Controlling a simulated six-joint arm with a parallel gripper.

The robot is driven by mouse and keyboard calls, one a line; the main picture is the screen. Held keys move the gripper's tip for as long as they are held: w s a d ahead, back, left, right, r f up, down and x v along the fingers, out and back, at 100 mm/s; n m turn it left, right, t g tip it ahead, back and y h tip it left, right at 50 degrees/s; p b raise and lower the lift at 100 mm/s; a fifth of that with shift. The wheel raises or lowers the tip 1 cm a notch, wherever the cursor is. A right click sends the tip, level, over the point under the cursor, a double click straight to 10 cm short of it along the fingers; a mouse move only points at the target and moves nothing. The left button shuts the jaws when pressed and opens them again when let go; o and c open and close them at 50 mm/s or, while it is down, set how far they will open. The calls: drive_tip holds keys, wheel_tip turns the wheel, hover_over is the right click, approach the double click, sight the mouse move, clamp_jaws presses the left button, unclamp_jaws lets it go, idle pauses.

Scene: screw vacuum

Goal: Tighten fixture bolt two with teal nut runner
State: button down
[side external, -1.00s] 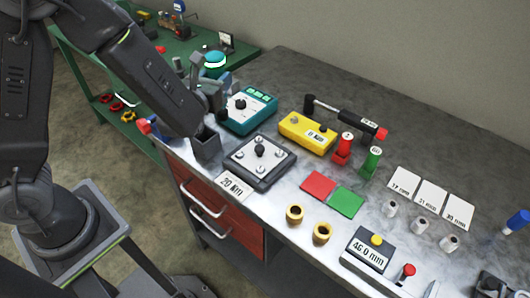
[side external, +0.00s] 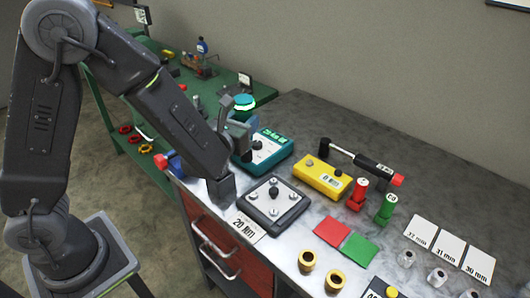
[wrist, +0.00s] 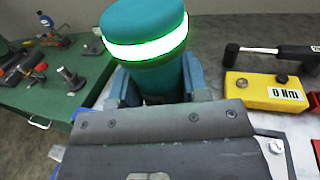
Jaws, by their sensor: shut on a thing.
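The teal nut runner (side external: 243,102) has a teal cap with a bright white-green band. In the wrist view the nut runner (wrist: 148,38) stands upright between my gripper's blue jaws (wrist: 152,88), which are shut on it. My gripper (side external: 237,128) is partly hidden behind my arm in the side view. The grey fixture plate (side external: 253,210) holds several bolts and a dark centre knob (side external: 273,193). It lies in front and to the right of my gripper in the side view. The runner's lower end is hidden, so I cannot tell whether it touches anything.
A teal box with a lit display (side external: 273,133) sits behind the plate. A yellow box (side external: 322,177) reading 0 Nm and a black-handled torque wrench (side external: 368,160) are to its right. A "20 Nm" card (side external: 246,228) lies in front. The grey bench is clear at the back right.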

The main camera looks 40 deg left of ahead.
drive_tip(key=d+r+m+h, duration=0.1)
drive_tip(key=d+r+h, duration=0.1)
drive_tip(key=d, duration=0.6)
drive_tip(key=d+r+m+h, duration=0.2)
drive_tip(key=d, duration=0.6)
drive_tip(key=shift+w+t+h, duration=0.25)
drive_tip(key=shift+t+h, duration=0.05)
drive_tip(key=shift+d, duration=0.1)
